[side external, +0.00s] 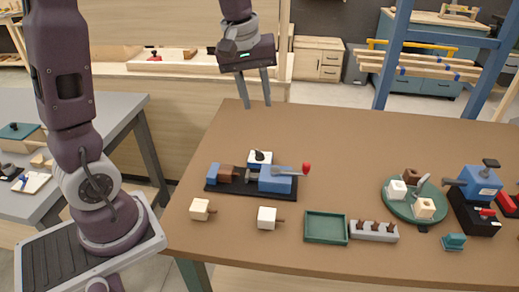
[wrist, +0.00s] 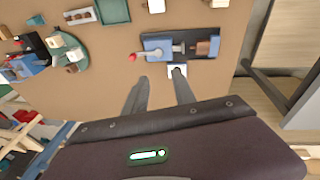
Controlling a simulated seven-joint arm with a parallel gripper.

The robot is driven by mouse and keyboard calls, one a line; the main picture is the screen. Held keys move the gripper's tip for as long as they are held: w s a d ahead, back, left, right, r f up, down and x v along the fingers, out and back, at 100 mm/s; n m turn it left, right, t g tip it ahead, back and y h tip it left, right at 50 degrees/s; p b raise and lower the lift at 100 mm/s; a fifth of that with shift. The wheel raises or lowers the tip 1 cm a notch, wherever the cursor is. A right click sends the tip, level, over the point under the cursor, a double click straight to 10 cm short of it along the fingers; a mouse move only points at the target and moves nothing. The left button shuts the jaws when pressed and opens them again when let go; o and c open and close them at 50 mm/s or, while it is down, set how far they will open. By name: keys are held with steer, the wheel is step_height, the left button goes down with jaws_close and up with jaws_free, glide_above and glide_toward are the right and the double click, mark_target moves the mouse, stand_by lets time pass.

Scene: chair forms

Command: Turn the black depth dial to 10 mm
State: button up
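The black depth dial (side external: 259,155) sits on top of a small white block (side external: 259,163), behind a blue and brown vise-like device (side external: 275,179) on a black base. Its setting is too small to read. My gripper (side external: 256,105) is open and empty, pointing down, above and behind the dial and well apart from it. In the wrist view the two fingers of my gripper (wrist: 160,78) are spread. The white block (wrist: 178,69) shows at the tip of the right finger, which seems to hide the dial.
The device has a red-knobbed lever (side external: 306,168) on its right. Two pale blocks with brown pegs (side external: 200,209) (side external: 267,217), a green tray (side external: 326,227) and a grey peg holder (side external: 373,231) lie in front. A round green turntable (side external: 410,208) and a blue clamp device (side external: 480,182) stand right.

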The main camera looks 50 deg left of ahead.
steer(key=w+a+f+n+g, duration=0.1)
steer(key=w+a+f+n, duration=0.25)
steer(key=w+f, duration=0.2)
steer(key=n+g, duration=0.2)
steer(key=n, duration=0.3)
glide_above(259, 152)
step_height(259, 152, down, 14)
steer(key=shift+w, duration=0.1)
step_height(259, 152, down, 6)
steer(key=shift+a+r, duration=0.1)
steer(key=shift+f, duration=0.65)
jaws_close()
